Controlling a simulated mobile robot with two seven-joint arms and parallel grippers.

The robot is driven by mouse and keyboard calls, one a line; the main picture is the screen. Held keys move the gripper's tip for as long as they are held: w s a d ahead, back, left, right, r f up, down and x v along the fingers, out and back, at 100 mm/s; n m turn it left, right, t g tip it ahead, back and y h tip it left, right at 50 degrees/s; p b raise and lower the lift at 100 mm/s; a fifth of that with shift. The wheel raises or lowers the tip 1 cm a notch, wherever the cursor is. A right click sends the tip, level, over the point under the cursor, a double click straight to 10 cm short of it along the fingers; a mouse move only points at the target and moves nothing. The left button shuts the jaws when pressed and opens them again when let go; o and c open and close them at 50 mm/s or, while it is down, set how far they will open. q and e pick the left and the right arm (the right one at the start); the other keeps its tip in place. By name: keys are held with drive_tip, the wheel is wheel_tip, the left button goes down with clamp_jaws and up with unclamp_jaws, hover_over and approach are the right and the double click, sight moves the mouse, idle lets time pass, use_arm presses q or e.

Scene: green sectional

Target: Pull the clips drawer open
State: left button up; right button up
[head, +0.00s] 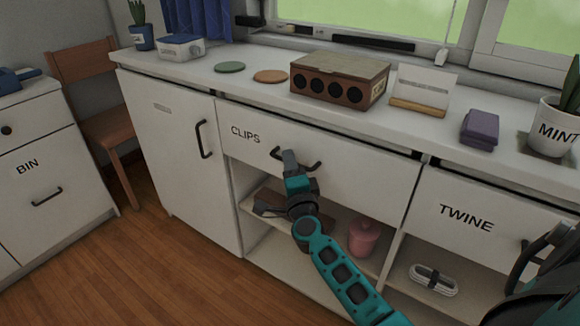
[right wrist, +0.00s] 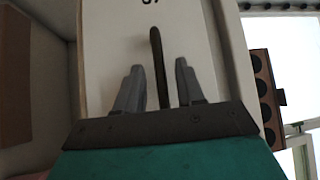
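The clips drawer (head: 350,172) is a white front labelled CLIPS, in the cabinet under the counter. It looks closed, about flush with the fronts beside it. Its dark bar handle (head: 314,167) is partly hidden by my right gripper (head: 290,158). In the right wrist view the handle (right wrist: 158,65) stands between the two grey fingertips of my right gripper (right wrist: 160,82). The fingers are open, with a gap on each side of the bar. My left gripper is not in view.
Below the drawer is an open shelf with a pink jar (head: 363,238) and a dark object (head: 268,208). A cabinet door (head: 180,165) is left, the TWINE drawer (head: 475,218) right. A wooden box (head: 340,78) stands on the counter above. Wooden floor (head: 150,275) is clear.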

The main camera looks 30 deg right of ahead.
drive_tip(key=shift+c, duration=0.3)
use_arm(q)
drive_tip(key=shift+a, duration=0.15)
use_arm(e)
clamp_jaws()
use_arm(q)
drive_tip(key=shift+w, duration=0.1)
use_arm(e)
drive_tip(key=shift+a, duration=0.15)
